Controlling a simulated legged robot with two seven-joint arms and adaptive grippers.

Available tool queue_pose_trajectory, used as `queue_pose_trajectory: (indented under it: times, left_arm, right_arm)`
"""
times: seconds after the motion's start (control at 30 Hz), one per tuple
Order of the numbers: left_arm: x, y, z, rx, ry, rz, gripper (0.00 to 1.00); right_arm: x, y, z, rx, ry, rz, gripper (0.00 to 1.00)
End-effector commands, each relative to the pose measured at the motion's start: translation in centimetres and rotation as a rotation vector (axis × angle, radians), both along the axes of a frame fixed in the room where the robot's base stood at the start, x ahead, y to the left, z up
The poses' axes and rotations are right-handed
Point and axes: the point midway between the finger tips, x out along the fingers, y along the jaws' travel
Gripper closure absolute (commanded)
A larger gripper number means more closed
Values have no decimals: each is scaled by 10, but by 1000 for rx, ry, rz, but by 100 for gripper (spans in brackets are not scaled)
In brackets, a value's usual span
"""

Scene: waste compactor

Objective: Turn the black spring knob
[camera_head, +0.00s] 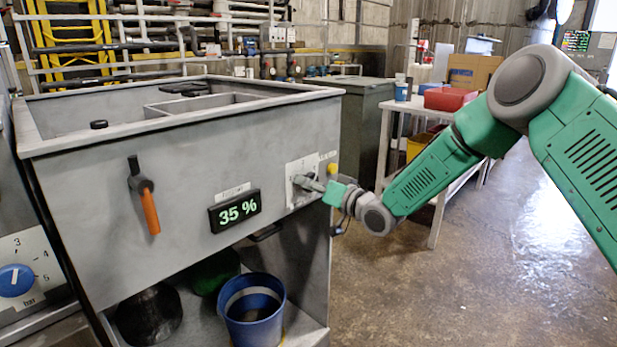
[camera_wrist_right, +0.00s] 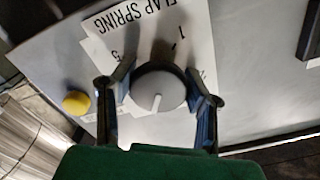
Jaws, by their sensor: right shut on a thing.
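The black spring knob (camera_wrist_right: 157,85) shows in the right wrist view as a round dark knob with a white mark pointing down the picture. It sits on a white plate (camera_wrist_right: 178,22) reading FLAP SPRING, with a 1 and a 5 legible. My right gripper (camera_wrist_right: 158,88) has one finger on each side of the knob and is shut on it. In the head view my right gripper (camera_head: 309,184) is at the white plate on the right of the grey machine front and largely hides the knob. My left gripper is not in view.
A yellow button (camera_wrist_right: 76,102) is beside the plate. The machine front (camera_head: 95,195) also carries an orange-handled lever (camera_head: 150,212) and a 35 % display (camera_head: 235,210). A blue bucket (camera_head: 252,315) stands below. A white table (camera_head: 415,106) is behind my right arm; the floor at right is clear.

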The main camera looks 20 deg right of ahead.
Motion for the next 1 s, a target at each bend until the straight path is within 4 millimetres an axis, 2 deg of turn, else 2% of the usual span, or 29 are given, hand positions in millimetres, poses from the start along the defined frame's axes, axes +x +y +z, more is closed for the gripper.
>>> queue_pose_trajectory:
  times: [0.4, 0.97, 1.0]
  left_arm:
    - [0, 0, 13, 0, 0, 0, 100]
    - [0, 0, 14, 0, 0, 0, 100]
    - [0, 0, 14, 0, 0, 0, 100]
  right_arm:
    - [1, -3, 1, 185, 74, -7, 88]
    - [1, -3, 1, 212, 85, -8, 88]
    - [1, -3, 1, 211, 84, -8, 45]
